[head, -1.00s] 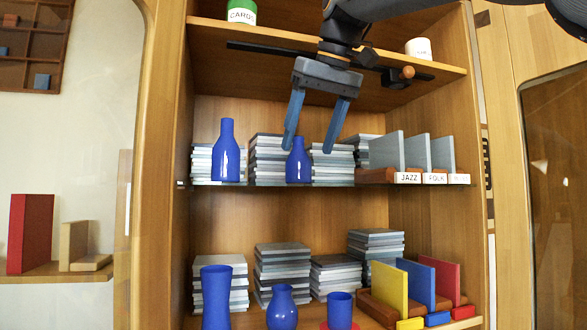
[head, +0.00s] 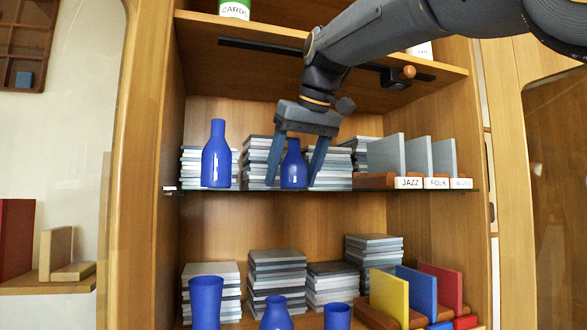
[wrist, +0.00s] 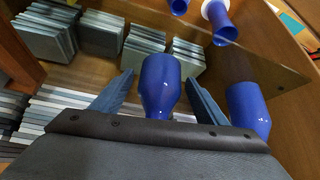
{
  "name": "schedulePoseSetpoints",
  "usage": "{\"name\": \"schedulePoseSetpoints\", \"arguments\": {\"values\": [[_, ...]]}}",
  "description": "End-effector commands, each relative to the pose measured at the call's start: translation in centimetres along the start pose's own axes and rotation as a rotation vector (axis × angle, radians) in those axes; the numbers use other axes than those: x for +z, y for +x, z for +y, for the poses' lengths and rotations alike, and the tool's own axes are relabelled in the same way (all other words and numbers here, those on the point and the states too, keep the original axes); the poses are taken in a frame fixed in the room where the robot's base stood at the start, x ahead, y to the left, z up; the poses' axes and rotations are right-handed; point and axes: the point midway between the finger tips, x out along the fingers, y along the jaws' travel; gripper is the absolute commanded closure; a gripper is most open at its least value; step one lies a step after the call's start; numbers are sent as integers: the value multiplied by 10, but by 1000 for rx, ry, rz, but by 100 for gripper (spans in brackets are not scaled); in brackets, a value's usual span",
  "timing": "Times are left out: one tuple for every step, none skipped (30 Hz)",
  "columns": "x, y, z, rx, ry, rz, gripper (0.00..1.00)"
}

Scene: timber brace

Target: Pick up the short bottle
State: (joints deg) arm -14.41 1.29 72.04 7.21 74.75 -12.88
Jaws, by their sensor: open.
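The short blue bottle (head: 294,170) stands upright on the middle shelf, in front of stacked cases. My gripper (head: 292,182) is open and reaches down from above, with one finger on each side of it. In the wrist view the short bottle (wrist: 160,88) also shows between the two fingers of my gripper (wrist: 159,77), with a visible gap on both sides. A taller blue bottle (head: 216,155) stands upright to its left on the same shelf; it is at the right in the wrist view (wrist: 247,108).
Stacks of cases (head: 259,162) stand close behind the bottles. Grey dividers (head: 386,155) with JAZZ and FOLK labels stand to the right. A dark rail with an orange knob (head: 409,72) runs under the upper shelf. Blue vases (head: 206,302) stand on the lower shelf.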

Motion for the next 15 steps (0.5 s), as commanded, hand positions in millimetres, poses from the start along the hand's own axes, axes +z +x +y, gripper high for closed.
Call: {"name": "schedulePoseSetpoints", "arguments": {"values": [[0,0,0,0,0,0,33],[0,0,0,0,0,0,33],[0,0,1,1,1,0,33],[0,0,1,1,1,0,33],[0,0,1,1,1,0,33],[0,0,1,1,1,0,36],[0,0,1,1,1,0,41],[0,0,1,1,1,0,46],[0,0,1,1,1,0,53],[0,0,1,1,1,0,58],[0,0,1,1,1,0,63],[0,0,1,1,1,0,70],[0,0,1,1,1,0,75],[0,0,1,1,2,0,80],[0,0,1,1,2,1,81]]}}
